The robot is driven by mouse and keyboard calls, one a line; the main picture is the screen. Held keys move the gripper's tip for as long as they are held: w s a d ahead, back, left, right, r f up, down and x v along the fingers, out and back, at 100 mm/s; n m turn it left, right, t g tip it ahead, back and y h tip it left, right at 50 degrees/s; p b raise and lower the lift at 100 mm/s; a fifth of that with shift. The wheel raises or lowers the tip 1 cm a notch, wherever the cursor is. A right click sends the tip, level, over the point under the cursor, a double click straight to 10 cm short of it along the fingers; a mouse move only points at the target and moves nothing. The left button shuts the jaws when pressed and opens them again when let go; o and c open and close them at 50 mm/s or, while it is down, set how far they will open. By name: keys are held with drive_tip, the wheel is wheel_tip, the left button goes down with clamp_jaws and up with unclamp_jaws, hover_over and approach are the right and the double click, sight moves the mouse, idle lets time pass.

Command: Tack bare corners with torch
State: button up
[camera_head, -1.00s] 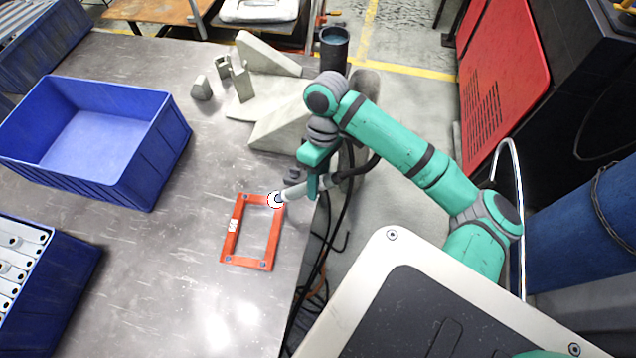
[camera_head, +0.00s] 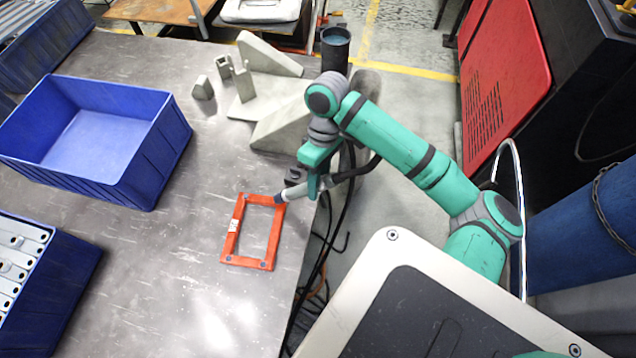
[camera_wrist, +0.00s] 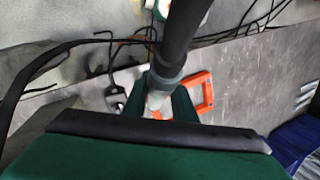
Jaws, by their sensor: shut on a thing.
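My gripper (camera_head: 314,184) is shut on the welding torch (camera_head: 336,179), a grey and dark tool with a cable running back from it. The torch nozzle points left, its tip at or just above the upper right corner of an orange rectangular frame (camera_head: 230,243). I cannot tell whether it touches. The frame lies flat on the metal table with dark spots at its corners and a small white label on its left side. The wrist view shows the torch nozzle (camera_wrist: 158,98) between the jaws and part of the orange frame (camera_wrist: 207,92) beyond, the rest hidden.
A blue bin (camera_head: 150,170), empty, stands at the left; another blue bin (camera_head: 75,290) holds galvanized brackets (camera_head: 18,255). A grey fixture (camera_head: 285,125) and a dark cup (camera_head: 335,50) stand behind the gripper. Cables hang past the table's right edge. The front of the table is clear.

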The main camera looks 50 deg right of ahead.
drive_tip(key=shift+w+a, duration=0.1)
drive_tip(key=shift+r, duration=3)
